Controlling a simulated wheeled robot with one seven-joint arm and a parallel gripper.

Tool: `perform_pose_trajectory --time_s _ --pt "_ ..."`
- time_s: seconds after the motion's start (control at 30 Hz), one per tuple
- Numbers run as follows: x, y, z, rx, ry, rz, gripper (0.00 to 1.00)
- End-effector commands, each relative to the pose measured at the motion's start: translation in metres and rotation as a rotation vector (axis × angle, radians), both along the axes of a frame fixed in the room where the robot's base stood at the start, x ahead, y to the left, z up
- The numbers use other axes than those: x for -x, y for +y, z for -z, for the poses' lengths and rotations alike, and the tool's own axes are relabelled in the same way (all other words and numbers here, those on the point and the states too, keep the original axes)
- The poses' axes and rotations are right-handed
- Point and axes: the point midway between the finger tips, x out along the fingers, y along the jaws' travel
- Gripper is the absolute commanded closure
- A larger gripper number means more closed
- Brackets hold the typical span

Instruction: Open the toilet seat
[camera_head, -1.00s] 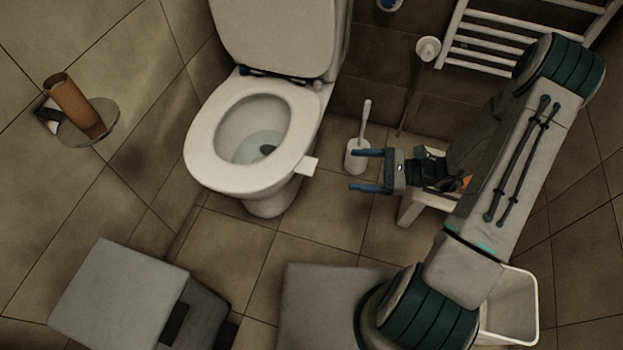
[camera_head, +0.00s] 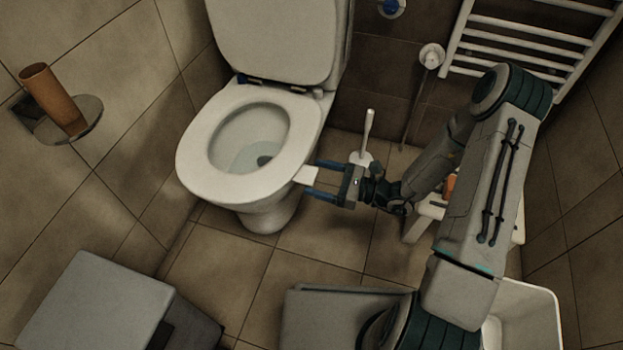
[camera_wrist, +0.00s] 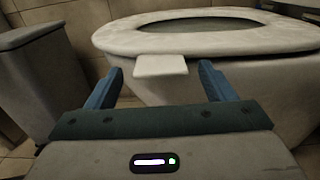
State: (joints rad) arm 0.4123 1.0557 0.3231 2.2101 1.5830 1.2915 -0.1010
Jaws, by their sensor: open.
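The white toilet seat (camera_head: 197,158) lies flat on the bowl, and the lid (camera_head: 275,40) stands raised behind it. A small white tab (camera_head: 307,174) sticks out from the seat's right side. My gripper (camera_head: 313,179) is open, its two blue fingers pointing left at the tab. In the wrist view the tab (camera_wrist: 160,65) lies ahead between the open fingers (camera_wrist: 162,85), with the seat (camera_wrist: 220,42) behind it. No clear contact between fingers and tab shows.
A toilet brush (camera_head: 368,135) stands behind my gripper. A white stool (camera_head: 420,222) is under my arm and a white bin (camera_head: 535,310) is at lower right. A grey box (camera_head: 90,305) stands at lower left. A towel rack (camera_head: 530,40) is on the back wall.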

Motion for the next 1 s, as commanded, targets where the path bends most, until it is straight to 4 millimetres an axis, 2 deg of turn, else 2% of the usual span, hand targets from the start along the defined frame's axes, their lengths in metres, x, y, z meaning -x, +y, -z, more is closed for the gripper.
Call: perform_pose_trajectory --time_s 0.1,0.2,0.53,0.7,0.77,1.0 --pt "-0.004 0.015 0.002 0.000 -0.001 -0.001 0.24" --pt "-0.005 0.021 0.001 0.000 0.000 0.000 0.24" --pt "-0.006 0.024 0.000 0.001 0.000 0.001 0.24" --pt "-0.006 0.024 0.000 0.000 0.000 0.000 0.71" --pt "-0.006 0.024 0.000 0.001 0.000 0.000 0.87" --pt "-0.007 0.020 -0.007 -0.002 0.014 0.007 0.86"
